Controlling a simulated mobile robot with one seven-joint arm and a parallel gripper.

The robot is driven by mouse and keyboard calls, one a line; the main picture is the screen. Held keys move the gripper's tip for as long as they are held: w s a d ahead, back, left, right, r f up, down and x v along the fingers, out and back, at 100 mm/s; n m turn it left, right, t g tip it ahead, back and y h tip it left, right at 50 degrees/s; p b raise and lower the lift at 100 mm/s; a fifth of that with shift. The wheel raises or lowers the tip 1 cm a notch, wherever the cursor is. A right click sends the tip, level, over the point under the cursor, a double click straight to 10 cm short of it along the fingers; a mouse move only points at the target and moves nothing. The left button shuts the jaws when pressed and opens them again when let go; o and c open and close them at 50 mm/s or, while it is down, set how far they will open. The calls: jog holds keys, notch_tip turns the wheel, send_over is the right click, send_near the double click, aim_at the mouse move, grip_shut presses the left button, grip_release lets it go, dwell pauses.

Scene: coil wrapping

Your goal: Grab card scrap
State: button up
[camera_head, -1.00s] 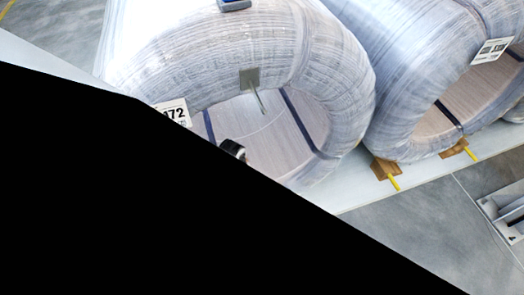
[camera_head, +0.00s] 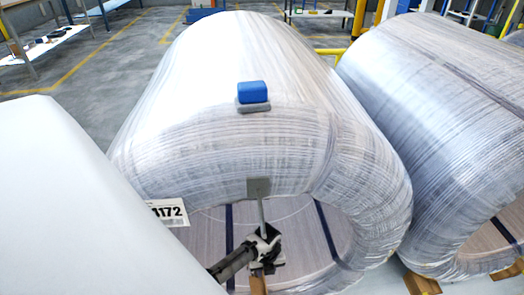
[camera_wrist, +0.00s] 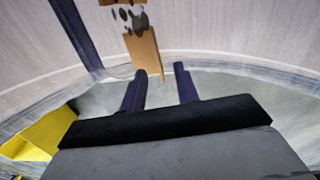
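The card scrap, a brown strip (camera_wrist: 145,52), shows in the wrist view just beyond my fingertips, near the left finger. Dark spots lie across its upper part. My gripper (camera_wrist: 160,75) is open, with two dark fingers apart and nothing between them that I can make out. In the head view my gripper (camera_head: 262,245) is at the hollow of the middle wrapped coil. A brown piece (camera_head: 258,283) shows just below it; I cannot tell whether this is the same scrap.
The wrapped coil (camera_head: 240,80) carries a blue block on top, a grey plate with a rod (camera_head: 258,187) and a number label (camera_head: 168,212). A second coil (camera_head: 440,120) stands at right. A yellow part (camera_wrist: 40,137) is at lower left in the wrist view.

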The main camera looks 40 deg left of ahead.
notch_tip(320, 180, down, 3)
jog(key=shift+r, duration=0.1)
jog(key=f, duration=0.1)
jog(key=f+b, duration=0.1)
jog(key=f, duration=0.1)
jog(key=s+f, duration=0.1)
jog(key=f, duration=0.1)
jog(key=shift+f+b, duration=0.15)
jog(key=shift+b, duration=0.2)
jog(key=shift+w, duration=0.1)
grip_shut()
